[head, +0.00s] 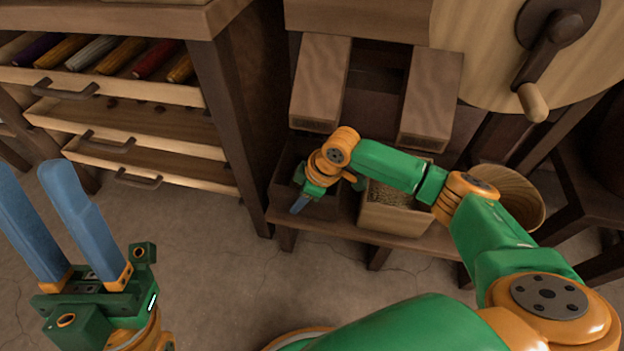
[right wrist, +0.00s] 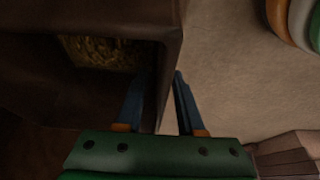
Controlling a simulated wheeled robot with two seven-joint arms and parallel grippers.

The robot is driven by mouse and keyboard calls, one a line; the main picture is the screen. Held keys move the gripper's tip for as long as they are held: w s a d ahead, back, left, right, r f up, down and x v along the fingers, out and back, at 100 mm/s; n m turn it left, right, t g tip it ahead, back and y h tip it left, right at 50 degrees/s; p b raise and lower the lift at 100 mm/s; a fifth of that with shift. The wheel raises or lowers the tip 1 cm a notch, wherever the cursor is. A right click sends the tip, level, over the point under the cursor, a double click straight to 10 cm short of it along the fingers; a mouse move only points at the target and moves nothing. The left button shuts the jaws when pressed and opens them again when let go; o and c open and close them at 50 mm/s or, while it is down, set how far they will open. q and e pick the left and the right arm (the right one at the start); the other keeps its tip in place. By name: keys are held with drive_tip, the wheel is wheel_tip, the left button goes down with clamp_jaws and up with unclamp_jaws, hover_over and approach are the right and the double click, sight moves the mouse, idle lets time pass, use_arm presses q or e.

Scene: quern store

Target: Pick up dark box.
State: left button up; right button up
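The dark box (head: 285,180) is an open-topped, dark brown box on a low wooden bench, left of a lighter box. In the right wrist view the dark box (right wrist: 172,22) fills the left side, with some grain visible inside. My right gripper (head: 300,204) points down at its front. In the wrist view the right gripper (right wrist: 159,76) has its fingers apart, one on each side of the box wall; a small gap shows beside the outer finger. My left gripper (head: 30,168) is open and empty at the lower left, away from the box.
A lighter wooden box (head: 392,219) with grain stands right of the dark box on the bench (head: 340,230). Two wooden chutes (head: 320,85) hang above. A drawer cabinet (head: 222,100) stands close on the left. A round bowl (head: 510,195) is at right. The floor in front is clear.

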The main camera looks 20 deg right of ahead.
clamp_jaws()
idle(1.2)
